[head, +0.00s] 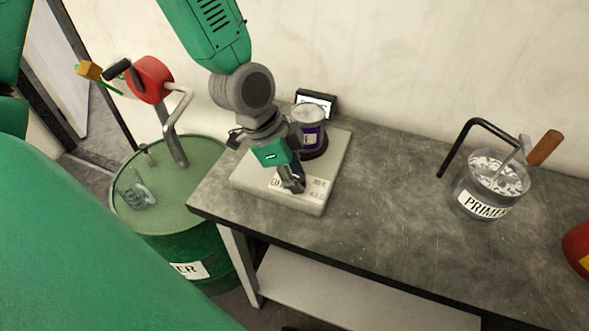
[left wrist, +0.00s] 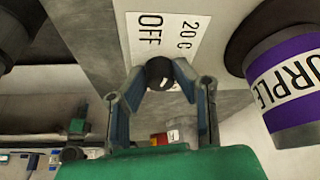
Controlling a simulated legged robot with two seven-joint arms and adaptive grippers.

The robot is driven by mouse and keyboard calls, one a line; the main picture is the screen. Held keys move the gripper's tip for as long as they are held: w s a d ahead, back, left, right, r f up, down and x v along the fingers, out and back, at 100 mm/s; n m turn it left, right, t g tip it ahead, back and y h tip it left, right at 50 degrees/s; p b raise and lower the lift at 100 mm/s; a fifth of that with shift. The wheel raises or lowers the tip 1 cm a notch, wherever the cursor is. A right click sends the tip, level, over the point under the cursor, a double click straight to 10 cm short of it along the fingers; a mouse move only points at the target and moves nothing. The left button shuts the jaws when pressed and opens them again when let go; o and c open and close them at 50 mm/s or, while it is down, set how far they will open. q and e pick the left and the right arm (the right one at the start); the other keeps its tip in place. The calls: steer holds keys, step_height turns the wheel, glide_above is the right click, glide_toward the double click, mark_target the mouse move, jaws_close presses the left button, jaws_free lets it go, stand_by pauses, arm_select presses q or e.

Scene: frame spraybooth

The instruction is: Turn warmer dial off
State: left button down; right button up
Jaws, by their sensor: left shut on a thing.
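The warmer (head: 322,190) is a pale flat box near the left end of the bench. Its front has a label (left wrist: 165,35) reading "OFF" and "20 C" in the left wrist view. The dark round dial (left wrist: 160,72) sits just below that label, between my left fingertips. My left gripper (head: 291,183) is at the front face of the warmer, and it also shows in the left wrist view (left wrist: 162,78). It is shut on the dial, which it hides in the head view. My right gripper is not in view.
A purple-labelled can (head: 309,122) stands on the warmer, right beside my gripper, with a small display (head: 316,101) behind. A clear primer pot (head: 487,190) stands at the right. A green drum (head: 185,216) is left of the bench (head: 400,215). The bench middle is clear.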

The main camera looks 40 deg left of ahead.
arm_select(q)
steer(key=n, duration=0.2)
steer(key=n+t+p, duration=0.1)
steer(key=n, duration=0.1)
steer(key=shift+w+d+r+y, duration=0.15)
steer(key=shift+y, duration=0.25)
steer(key=shift+w+n+t+y+p, duration=0.1)
steer(key=shift+n+t+y+p, duration=0.3)
steer(key=shift+n, duration=0.4)
steer(key=c, duration=1.3)
jaws_free()
steer(key=shift+d, duration=0.1)
